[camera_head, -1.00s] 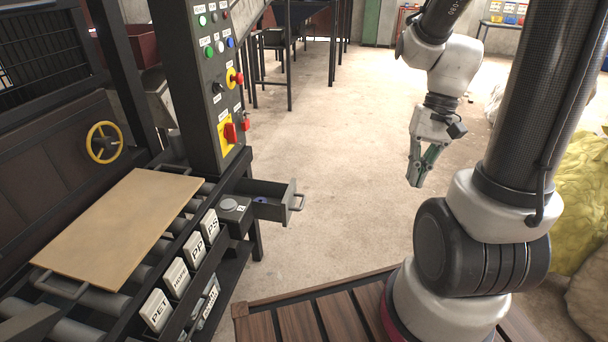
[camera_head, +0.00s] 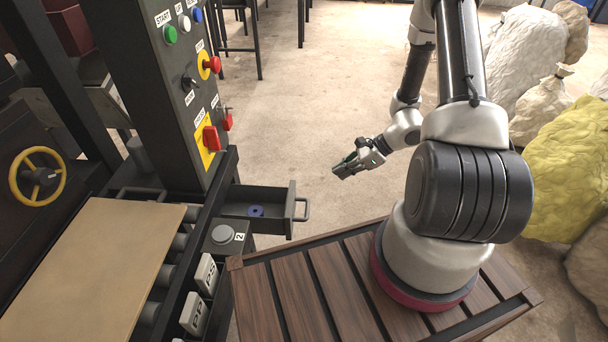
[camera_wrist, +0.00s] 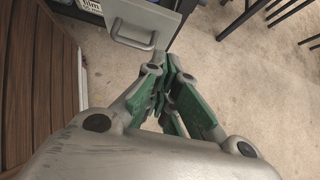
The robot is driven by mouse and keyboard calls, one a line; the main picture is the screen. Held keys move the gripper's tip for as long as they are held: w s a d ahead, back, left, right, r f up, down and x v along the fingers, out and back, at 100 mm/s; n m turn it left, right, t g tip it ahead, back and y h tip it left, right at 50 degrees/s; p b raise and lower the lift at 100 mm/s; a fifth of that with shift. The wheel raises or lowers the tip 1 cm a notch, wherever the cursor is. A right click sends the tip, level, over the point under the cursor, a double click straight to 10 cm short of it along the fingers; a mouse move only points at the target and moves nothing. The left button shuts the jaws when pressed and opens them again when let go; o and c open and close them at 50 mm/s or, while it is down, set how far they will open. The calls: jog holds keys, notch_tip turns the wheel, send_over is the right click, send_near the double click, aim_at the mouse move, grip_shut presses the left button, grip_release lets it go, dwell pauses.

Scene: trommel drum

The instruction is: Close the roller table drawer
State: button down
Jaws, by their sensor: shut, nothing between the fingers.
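The roller table drawer (camera_head: 272,208) is dark grey and stands pulled out from the roller table, below the control panel. A small blue ring-like thing (camera_head: 257,211) lies inside it. Its front carries a grey handle (camera_head: 303,209) facing right. My gripper (camera_head: 340,173) is shut and empty, in the air to the right of the handle and apart from it in the head view. In the wrist view the green fingers of my gripper (camera_wrist: 162,92) point up toward the grey drawer front (camera_wrist: 143,20), whose handle (camera_wrist: 132,42) shows just beyond the fingertips.
The control panel (camera_head: 185,85) with buttons and red switches rises behind the drawer. A tan board (camera_head: 100,265) lies on the rollers. My slatted wooden deck (camera_head: 300,290) is in front. Bulky sacks (camera_head: 565,170) stand at the right. The floor past the drawer is clear.

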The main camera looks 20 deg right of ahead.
jog(key=w+a+r+x, duration=0.1)
jog(key=r+x, duration=0.1)
jog(key=x, duration=1)
jog(key=shift+w+a+f, duration=0.3)
jog(key=shift+a, duration=0.3)
jog(key=w+a, duration=0.4)
jog(key=a, duration=0.5)
jog(key=w+a, duration=0.4)
jog(key=a, duration=0.6)
jog(key=shift+a, duration=0.15)
